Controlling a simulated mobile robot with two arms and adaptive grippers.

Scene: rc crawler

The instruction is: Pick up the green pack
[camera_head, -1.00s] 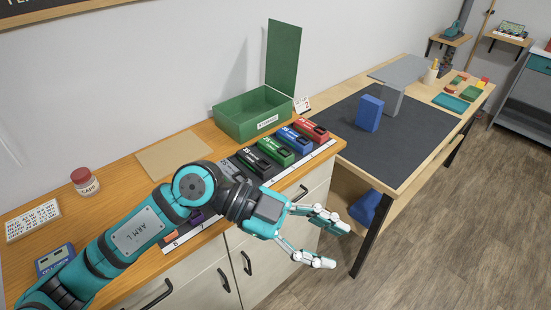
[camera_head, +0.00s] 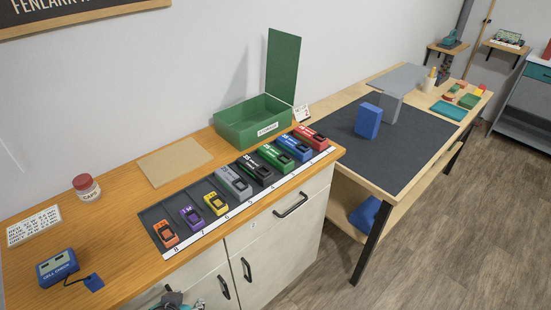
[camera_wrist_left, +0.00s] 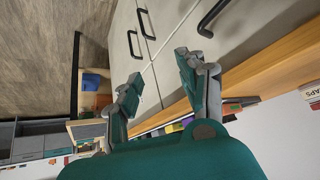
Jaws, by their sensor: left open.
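The green pack (camera_head: 276,157) lies in a row of coloured packs on the wooden counter, between a black pack (camera_head: 256,169) and a blue pack (camera_head: 295,147). My left gripper (camera_head: 175,302) shows only as a small part at the bottom edge of the head view, low in front of the cabinet and well apart from the green pack. In the left wrist view my left gripper (camera_wrist_left: 158,85) is open and empty, its two fingers apart before the cabinet fronts. My right gripper is not in view.
An open green box (camera_head: 253,124) with a raised lid stands behind the row. Grey, yellow, purple and orange packs (camera_head: 166,234) lie toward the left. A caps jar (camera_head: 87,187) and a blue cell checker (camera_head: 58,268) stand farther left. A dark-matted bench (camera_head: 415,140) is at right.

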